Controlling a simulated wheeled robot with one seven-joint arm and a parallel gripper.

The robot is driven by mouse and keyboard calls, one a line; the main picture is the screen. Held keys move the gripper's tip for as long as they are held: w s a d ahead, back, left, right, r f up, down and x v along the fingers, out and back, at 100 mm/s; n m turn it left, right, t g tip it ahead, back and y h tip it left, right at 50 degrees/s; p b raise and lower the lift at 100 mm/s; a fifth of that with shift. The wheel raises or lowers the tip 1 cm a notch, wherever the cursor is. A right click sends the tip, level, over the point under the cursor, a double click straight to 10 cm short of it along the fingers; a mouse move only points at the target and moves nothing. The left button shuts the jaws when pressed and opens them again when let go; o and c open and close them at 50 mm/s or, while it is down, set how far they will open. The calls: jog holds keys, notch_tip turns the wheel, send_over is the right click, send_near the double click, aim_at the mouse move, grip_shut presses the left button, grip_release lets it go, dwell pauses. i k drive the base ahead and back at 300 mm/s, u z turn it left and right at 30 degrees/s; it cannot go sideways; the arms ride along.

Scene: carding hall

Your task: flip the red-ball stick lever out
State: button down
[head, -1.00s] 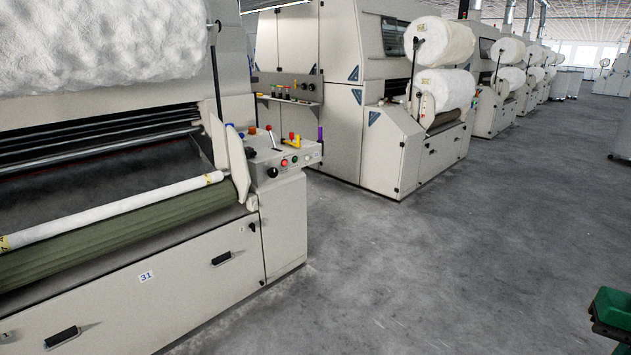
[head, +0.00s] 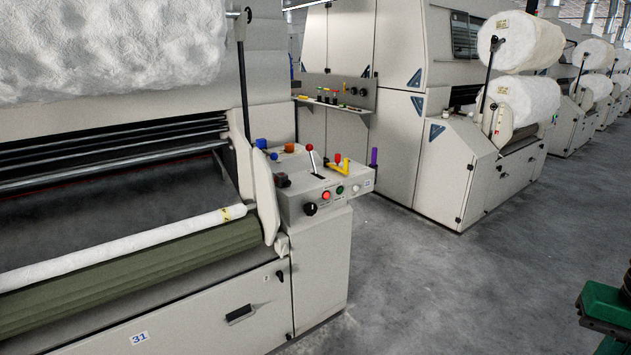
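The red-ball stick lever (head: 312,159) stands on the sloped top of the control box (head: 320,195) at the end of the nearest carding machine. It has a thin metal stick, a small red ball on top and a dark slot at its foot. It stands nearly upright, its ball end leaning slightly to the left in the picture. Nothing touches it. My gripper's fingertips are not in view. A green and black part at the lower right edge seems to be mine.
Beside the lever are a yellow handle with a red knob (head: 341,164), blue and orange knobs, a purple post (head: 374,157), red and green buttons and a black dial (head: 310,209). A white fleece roll (head: 105,50) hangs upper left. Grey floor (head: 430,290) is clear at right.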

aim_at(309, 147)
jog(key=u, duration=0.15)
jog(key=i, duration=1.35)
jog(key=u, duration=0.3)
jog(key=i, duration=1.4)
jog(key=u, duration=0.05)
